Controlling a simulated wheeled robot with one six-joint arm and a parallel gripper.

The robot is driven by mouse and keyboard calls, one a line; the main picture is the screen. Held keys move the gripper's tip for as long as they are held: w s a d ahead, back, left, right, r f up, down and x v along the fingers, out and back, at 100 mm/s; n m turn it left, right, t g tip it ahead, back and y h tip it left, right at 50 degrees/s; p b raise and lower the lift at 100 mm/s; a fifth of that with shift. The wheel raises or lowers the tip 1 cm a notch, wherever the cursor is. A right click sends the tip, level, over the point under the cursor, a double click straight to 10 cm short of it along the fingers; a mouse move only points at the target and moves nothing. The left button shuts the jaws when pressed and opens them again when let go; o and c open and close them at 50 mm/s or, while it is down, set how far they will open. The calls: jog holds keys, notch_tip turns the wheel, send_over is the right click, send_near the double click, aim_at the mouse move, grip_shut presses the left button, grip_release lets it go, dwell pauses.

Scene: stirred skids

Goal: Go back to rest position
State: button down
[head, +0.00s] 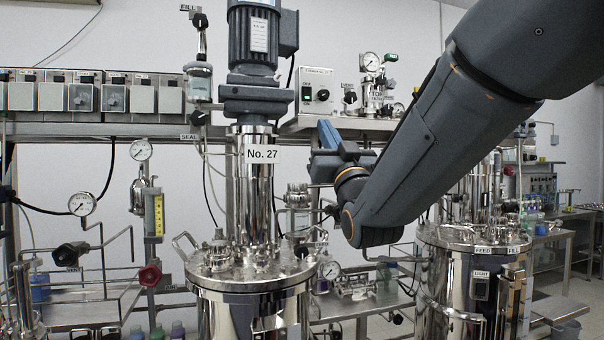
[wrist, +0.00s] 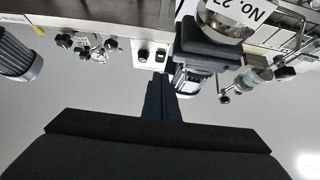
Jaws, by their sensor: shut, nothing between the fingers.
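My gripper (head: 326,137) is at the end of my dark grey arm, which comes in from the upper right in the head view. It is held in the air to the right of the steel vessel labelled No. 27 (head: 262,190). In the wrist view its dark fingers (wrist: 156,84) are together with nothing between them. The wrist view shows the scene upside down, with the No. 27 label (wrist: 245,14) at the top right. My gripper appears apart from everything around it, though its exact distance to the vessel's motor column cannot be told.
A second steel vessel (head: 463,275) stands at the right, below my arm. A grey motor (head: 253,40) tops the first vessel. A shelf (head: 350,125) with a switch box (head: 317,90) and gauges is behind my gripper. Pipes and valves (head: 105,255) fill the left.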

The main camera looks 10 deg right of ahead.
jog(key=w+f+m+g+h, duration=0.15)
jog(key=f+g, duration=0.25)
jog(key=f, duration=0.6)
jog(key=w+f+n+g+h, duration=0.1)
jog(key=w+f+g, duration=0.2)
jog(key=f, duration=0.6)
jog(key=s+d+f+g, duration=0.1)
jog(key=s+f+g, duration=0.15)
jog(key=f, duration=0.55)
jog(key=s+f+g, duration=0.2)
jog(key=f+g, duration=0.2)
jog(key=f, duration=0.5)
jog(key=s+f+g, duration=0.5)
jog(key=s+f, duration=0.4)
jog(key=s, duration=0.2)
jog(key=s+f+g, duration=0.6)
jog(key=s+f, duration=0.3)
jog(key=s, duration=0.3)
jog(key=shift+f+m, duration=0.25)
jog(key=shift+m, duration=0.1)
jog(key=shift+s+d+g, duration=0.1)
jog(key=shift+g, duration=0.15)
